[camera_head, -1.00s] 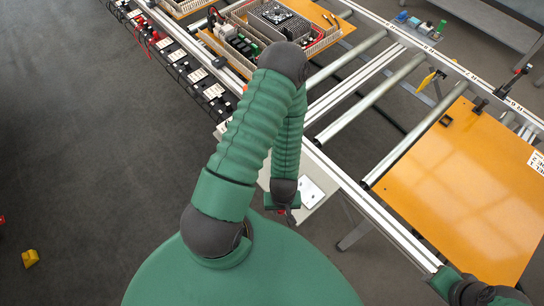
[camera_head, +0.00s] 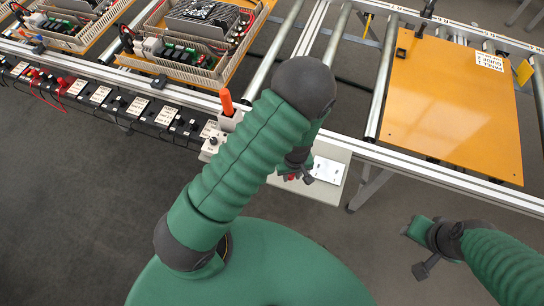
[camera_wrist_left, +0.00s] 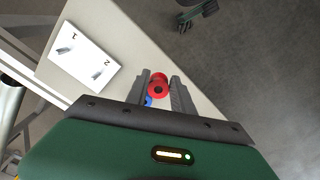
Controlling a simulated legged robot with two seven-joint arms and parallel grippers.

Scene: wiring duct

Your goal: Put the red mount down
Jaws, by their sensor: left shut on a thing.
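The red mount (camera_wrist_left: 158,84) is a round red piece with a dark centre, and it sits between the fingers of my left gripper (camera_wrist_left: 160,95) in the left wrist view. A bit of blue shows beside it. In the head view my left gripper (camera_head: 298,177) is over the pale shelf (camera_head: 312,190), with a speck of red at its tip. The gripper is shut on the mount. I cannot tell whether the mount touches the shelf. My right gripper (camera_head: 424,250) hangs over the floor at the lower right, and its jaw opening is unclear.
A white plate (camera_wrist_left: 82,55) marked 1 and 2 lies on the shelf beside the mount. An orange-handled tool (camera_head: 227,103) stands upright left of the shelf. An orange panel (camera_head: 450,100) lies on the rails at right. Wired duct panels (camera_head: 190,40) are at upper left.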

